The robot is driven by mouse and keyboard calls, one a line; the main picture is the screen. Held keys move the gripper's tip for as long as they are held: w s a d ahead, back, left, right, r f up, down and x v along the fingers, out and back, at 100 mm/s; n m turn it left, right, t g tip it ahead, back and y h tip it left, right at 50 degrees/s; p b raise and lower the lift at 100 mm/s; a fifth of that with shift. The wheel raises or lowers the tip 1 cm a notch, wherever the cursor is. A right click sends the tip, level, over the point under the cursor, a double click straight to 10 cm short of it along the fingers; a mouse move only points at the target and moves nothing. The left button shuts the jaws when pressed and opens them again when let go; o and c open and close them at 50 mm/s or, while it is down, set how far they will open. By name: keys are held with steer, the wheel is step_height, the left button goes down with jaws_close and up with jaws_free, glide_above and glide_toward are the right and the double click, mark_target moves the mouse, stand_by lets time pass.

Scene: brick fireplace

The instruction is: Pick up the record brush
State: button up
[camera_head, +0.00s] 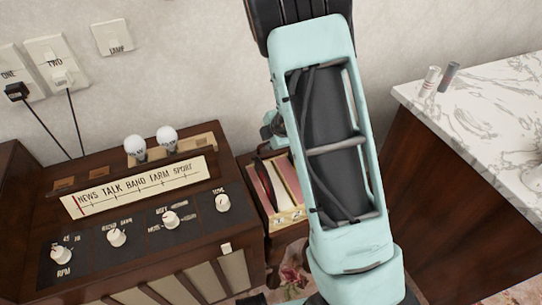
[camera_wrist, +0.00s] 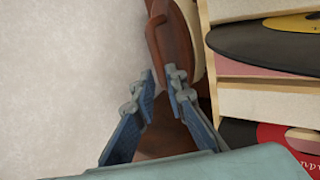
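In the wrist view, a reddish-brown, rounded piece with a thin loop-like edge (camera_wrist: 184,42) stands against the side of a pale wooden record box (camera_wrist: 262,101). It looks like the record brush, but I cannot be certain. My gripper (camera_wrist: 161,84) has its two blue fingers apart, with a narrow gap and nothing held between them. The right fingertip overlaps the brown piece in the picture; whether they touch is unclear. In the head view my arm hides the gripper, and I cannot pick out the brush there.
The record box (camera_head: 289,218) also shows in the head view, between a wooden radio cabinet (camera_head: 140,225) and a marble-topped cabinet (camera_head: 480,115). Black records (camera_wrist: 270,42) lie in the box. A pale wall (camera_wrist: 65,70) is close on the gripper's left. Two white bulbs (camera_head: 151,144) stand on the radio.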

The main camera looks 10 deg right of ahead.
steer(key=b+x, duration=0.1)
steer(key=x, duration=0.3)
steer(key=shift+f, duration=0.1)
steer(key=shift+c, duration=0.3)
jaws_close()
step_height(320, 180, up, 10)
steer(key=p, duration=0.6)
steer(key=shift+d, duration=0.1)
steer(key=shift+c, duration=0.8)
jaws_free()
